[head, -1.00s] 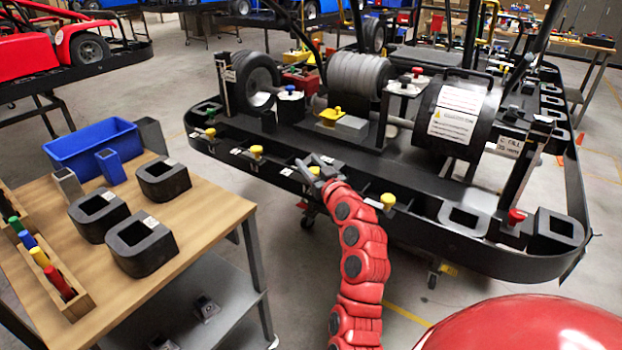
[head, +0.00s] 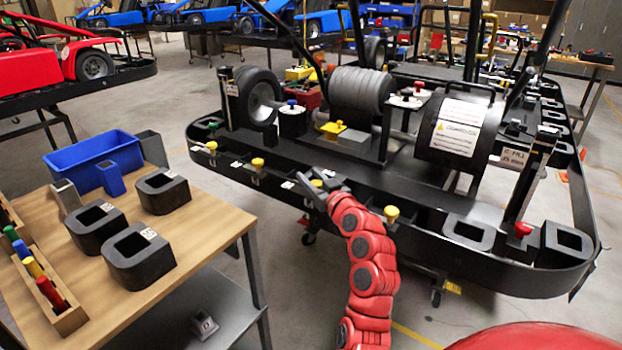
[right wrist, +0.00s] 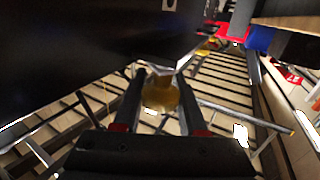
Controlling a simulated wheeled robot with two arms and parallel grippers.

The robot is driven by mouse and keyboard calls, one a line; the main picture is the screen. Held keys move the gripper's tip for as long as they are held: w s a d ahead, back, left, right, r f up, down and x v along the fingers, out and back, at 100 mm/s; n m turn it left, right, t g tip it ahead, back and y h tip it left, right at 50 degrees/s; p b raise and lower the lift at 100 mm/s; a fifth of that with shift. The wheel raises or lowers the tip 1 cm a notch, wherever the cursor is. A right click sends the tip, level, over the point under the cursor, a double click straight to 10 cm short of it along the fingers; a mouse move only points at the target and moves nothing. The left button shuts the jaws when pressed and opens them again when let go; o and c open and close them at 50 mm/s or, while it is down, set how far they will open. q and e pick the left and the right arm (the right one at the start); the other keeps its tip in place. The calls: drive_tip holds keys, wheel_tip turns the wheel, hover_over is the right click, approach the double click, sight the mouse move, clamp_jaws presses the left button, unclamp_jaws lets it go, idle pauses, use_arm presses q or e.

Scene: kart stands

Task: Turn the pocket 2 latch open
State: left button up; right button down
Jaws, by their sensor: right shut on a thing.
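A row of yellow latch knobs runs along the front rail of the black kart stand. One yellow knob (head: 258,163) is left of my right gripper and another (head: 391,213) is right of it. My right gripper (head: 318,184) is at the rail between these two, shut on a yellow latch knob (right wrist: 161,94) that shows between the fingers in the right wrist view. My left gripper is not in view.
The black stand tray (head: 468,258) holds a wheel, rollers and a drum. A wooden table (head: 200,222) at left carries black blocks, a blue bin (head: 92,158) and coloured pegs. A red knob (head: 523,229) is at the tray's right. Floor between table and stand is clear.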

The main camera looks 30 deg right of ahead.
drive_tip(key=shift+f, duration=0.1)
idle(0.7)
drive_tip(key=shift+c, duration=2.3)
unclamp_jaws()
drive_tip(key=shift+w, duration=0.1)
drive_tip(key=s+a+p, duration=0.1)
drive_tip(key=s+p, duration=0.1)
drive_tip(key=s, duration=1.5)
drive_tip(key=shift+s, duration=0.25)
drive_tip(key=shift+a, duration=0.1)
